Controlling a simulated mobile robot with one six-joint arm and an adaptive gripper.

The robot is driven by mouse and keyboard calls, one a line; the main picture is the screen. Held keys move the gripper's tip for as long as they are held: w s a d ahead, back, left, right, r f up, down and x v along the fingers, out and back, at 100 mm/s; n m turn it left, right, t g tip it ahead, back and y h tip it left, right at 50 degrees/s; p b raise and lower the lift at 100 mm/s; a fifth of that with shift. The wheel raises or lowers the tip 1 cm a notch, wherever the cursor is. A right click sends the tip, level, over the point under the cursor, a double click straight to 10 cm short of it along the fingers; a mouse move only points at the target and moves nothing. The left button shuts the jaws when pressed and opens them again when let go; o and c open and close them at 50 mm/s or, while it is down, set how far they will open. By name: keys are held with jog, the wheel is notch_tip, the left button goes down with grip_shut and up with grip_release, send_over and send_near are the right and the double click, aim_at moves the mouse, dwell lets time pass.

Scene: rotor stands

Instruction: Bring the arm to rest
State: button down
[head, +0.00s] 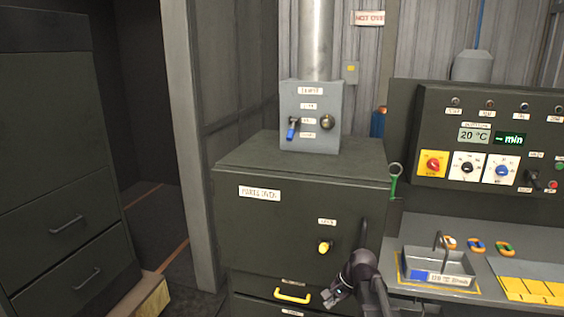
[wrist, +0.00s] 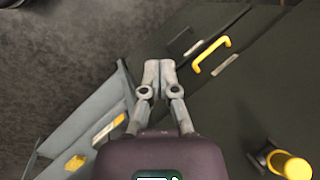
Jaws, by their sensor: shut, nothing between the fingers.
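My gripper (head: 329,298) is in front of the lower right part of the dark oven cabinet (head: 240,235) in the head view. In the wrist view my gripper (wrist: 159,68) has its two grey fingertips together with nothing between them. My arm is bent at the bottom of the head view. The yellow drawer handle (head: 293,296) is just left of the gripper; it also shows in the wrist view (wrist: 212,53). The yellow knob (head: 324,248) on the oven front is above the gripper. I cannot tell the exact gap to the oven front.
To the right is a bench with a grey tray (head: 408,258), several coloured rings (head: 476,246) and a yellow numbered plate (head: 530,290). A control panel (head: 430,140) stands behind it. A drawer cabinet (head: 50,160) is at the left. Floor between the cabinets is mostly open.

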jog(key=s+d+n+h, duration=0.1)
jog(key=s+n+h, duration=0.1)
jog(key=s+n, duration=0.2)
jog(key=s+d+f+n+g+h, duration=0.1)
jog(key=s+n+h, duration=0.1)
jog(key=s+n, duration=0.3)
jog(key=s, duration=0.3)
jog(key=shift+d+f+h, duration=0.25)
jog(key=shift+f+h, duration=0.05)
jog(key=shift+h, duration=0.1)
dwell(0.3)
